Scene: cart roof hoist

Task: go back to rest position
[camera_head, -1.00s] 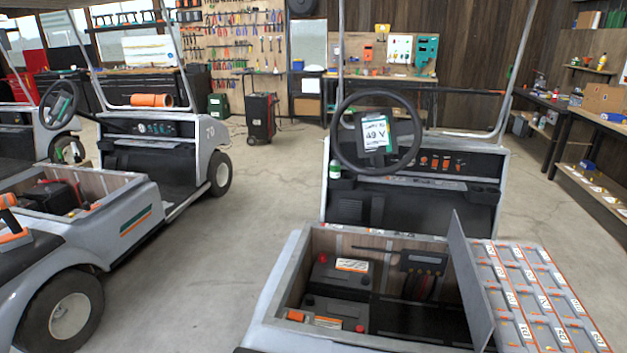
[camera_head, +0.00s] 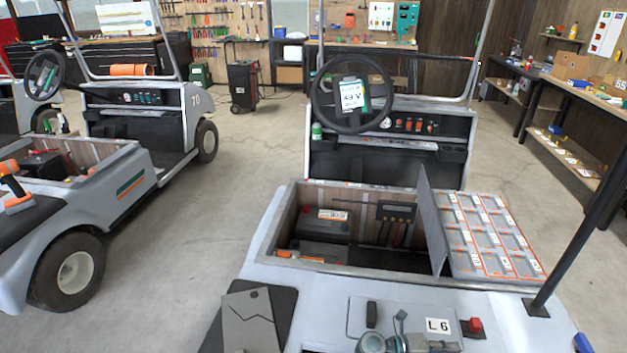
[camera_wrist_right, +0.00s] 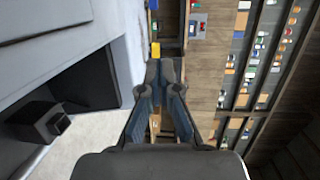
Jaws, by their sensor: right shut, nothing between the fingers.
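My right gripper (camera_wrist_right: 166,72) shows in the wrist view with its fingers together and nothing between them. It points away from the camera, toward a shelf area and floor. In the head view only a small blue piece at the bottom right corner may belong to it; I cannot tell. My left gripper is not in the head view. The near cart (camera_head: 258,248) stands in front of me with its battery bay (camera_head: 345,240) open. A black battery (camera_head: 325,225) sits inside the bay.
A hinged lid with a grid of labelled grey cells (camera_head: 490,235) lies right of the bay. A dark slanted post (camera_head: 585,230) rises at the right. A panel marked L6 (camera_head: 385,318) and a grey plate (camera_head: 250,320) are close in front. Open floor (camera_head: 215,200) separates another cart (camera_head: 110,190) at left.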

